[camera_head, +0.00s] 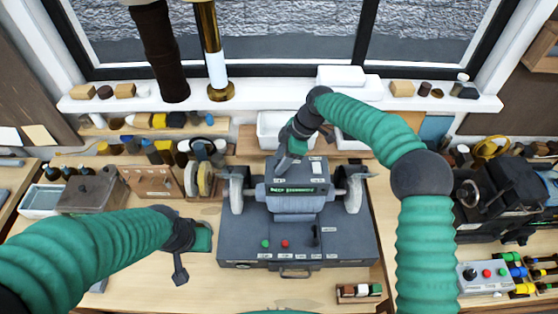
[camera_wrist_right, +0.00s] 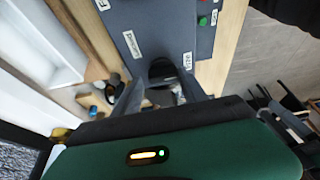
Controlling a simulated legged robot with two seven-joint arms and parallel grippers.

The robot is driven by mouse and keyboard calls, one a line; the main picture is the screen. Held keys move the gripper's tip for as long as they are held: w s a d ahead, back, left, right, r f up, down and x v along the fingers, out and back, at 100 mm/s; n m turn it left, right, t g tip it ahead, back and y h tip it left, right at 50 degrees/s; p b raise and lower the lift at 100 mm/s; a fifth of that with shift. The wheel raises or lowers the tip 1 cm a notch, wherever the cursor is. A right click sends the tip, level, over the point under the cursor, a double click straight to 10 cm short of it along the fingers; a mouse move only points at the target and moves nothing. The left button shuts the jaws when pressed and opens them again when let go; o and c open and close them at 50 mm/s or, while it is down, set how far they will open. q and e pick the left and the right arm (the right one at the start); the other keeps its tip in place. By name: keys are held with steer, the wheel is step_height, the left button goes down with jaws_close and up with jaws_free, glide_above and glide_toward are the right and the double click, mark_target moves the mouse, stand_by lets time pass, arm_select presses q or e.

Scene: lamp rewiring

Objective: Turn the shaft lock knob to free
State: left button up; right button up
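A grey twin-wheel machine (camera_head: 291,204) stands mid-bench on a grey base cabinet. In the right wrist view a dark round knob (camera_wrist_right: 162,72) sits on its grey housing beside small white labels, whose wording I cannot read for sure. My right gripper (camera_head: 292,152) reaches down over the top of the machine; its body covers the knob in the head view. In the right wrist view its fingers (camera_wrist_right: 162,84) are spread, one on each side of the knob; contact is unclear. My left gripper (camera_head: 180,274) hangs left of the base, pointing down, apart from the machine; its opening is unclear.
White wheels flank the machine. The base front has a green button (camera_head: 265,244), a red button (camera_head: 285,243) and a dark lever (camera_head: 315,236). White bins (camera_head: 272,130) stand behind. A metal box (camera_head: 93,190) is left, a small rack (camera_head: 359,292) front right.

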steer(key=shift+o, duration=1)
arm_select(q)
steer(key=shift+d, duration=0.3)
arm_select(e)
steer(key=shift+d+f, duration=0.15)
steer(key=shift+s, duration=0.1)
arm_select(q)
steer(key=shift+f, duration=0.1)
arm_select(e)
steer(key=shift+d, duration=0.1)
steer(key=b+v, duration=0.4)
steer(key=v, duration=0.3)
arm_select(q)
steer(key=x, duration=0.3)
steer(key=shift+s+a+p, duration=0.1)
steer(key=shift+s+p, duration=0.2)
steer(key=shift+p, duration=0.1)
arm_select(e)
step_height(320, 180, up, 9)
glide_above(291, 168)
steer(key=d, duration=0.4)
steer(key=shift+a, duration=0.1)
